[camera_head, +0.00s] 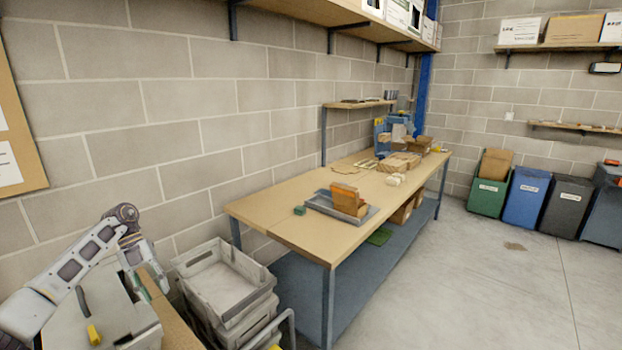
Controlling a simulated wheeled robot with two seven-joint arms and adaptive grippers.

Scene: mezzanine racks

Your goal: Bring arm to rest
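My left arm comes in from the left edge and bends down at a joint above a grey box-like thing (108,305) in the lower left corner. My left gripper (138,262) is at the end of this arm, close to the box's far side. It is small and partly hidden, and I cannot tell whether its fingers are open or shut or whether it touches the box. My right gripper is not in view.
Stacked grey crates (222,285) stand right of the box. A long wooden workbench (285,225) runs along the block wall, with a grey tray (322,208) and orange-brown pieces on it. Green (487,198), blue and black bins line the far wall.

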